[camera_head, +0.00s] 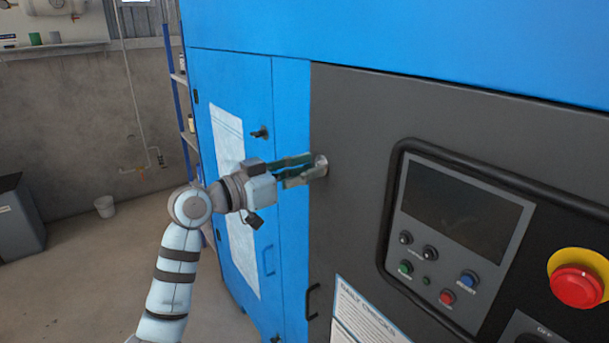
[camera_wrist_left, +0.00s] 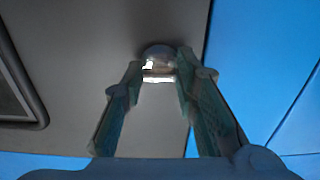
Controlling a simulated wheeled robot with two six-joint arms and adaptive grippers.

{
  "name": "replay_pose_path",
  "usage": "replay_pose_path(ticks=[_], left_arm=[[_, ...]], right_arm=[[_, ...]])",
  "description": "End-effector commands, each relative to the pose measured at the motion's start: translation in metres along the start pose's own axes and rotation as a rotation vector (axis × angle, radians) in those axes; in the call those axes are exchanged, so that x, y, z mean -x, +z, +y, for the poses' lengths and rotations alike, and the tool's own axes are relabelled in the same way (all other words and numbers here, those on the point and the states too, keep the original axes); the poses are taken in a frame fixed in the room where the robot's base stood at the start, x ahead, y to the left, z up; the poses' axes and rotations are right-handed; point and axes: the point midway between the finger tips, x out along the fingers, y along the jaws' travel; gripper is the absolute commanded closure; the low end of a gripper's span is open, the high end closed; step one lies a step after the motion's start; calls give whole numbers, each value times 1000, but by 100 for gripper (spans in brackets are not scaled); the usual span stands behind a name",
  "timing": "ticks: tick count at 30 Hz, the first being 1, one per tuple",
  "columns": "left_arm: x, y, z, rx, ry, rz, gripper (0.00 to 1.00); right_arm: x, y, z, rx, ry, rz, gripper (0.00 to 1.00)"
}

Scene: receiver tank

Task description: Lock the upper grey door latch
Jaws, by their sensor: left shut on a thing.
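The upper grey door latch (camera_head: 321,165) is a small round metal piece on the dark grey door (camera_head: 350,110), near its left edge beside the blue panel. My left gripper (camera_head: 310,168) reaches it from the left, with its fingers shut on it. In the left wrist view the latch (camera_wrist_left: 158,62) shows as a shiny knob between the tips of the left gripper (camera_wrist_left: 160,72). The fingertips partly cover it, and its exact turn is hard to tell. My right gripper is not in view.
A control panel with a dark screen (camera_head: 458,210) and buttons sits on the right of the grey door. A red emergency button (camera_head: 577,287) is at the far right. A black handle (camera_head: 312,301) is lower on the door. A blue door with a black latch (camera_head: 260,132) stands left.

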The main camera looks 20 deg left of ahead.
Motion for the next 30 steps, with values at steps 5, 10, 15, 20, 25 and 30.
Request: replay_pose_path(ticks=[5,10,15,20,25,30], left_arm=[[0,1,0,-29,1,-3,100],[0,1,0,-35,1,-3,100],[0,1,0,-35,0,-3,100],[0,1,0,-35,0,-2,59],[0,0,0,-34,0,-2,52],[1,0,0,-35,-1,-1,52]], right_arm=[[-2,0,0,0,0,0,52],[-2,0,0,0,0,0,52],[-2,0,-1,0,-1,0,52],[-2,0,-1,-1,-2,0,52],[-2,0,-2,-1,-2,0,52],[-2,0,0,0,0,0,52]])
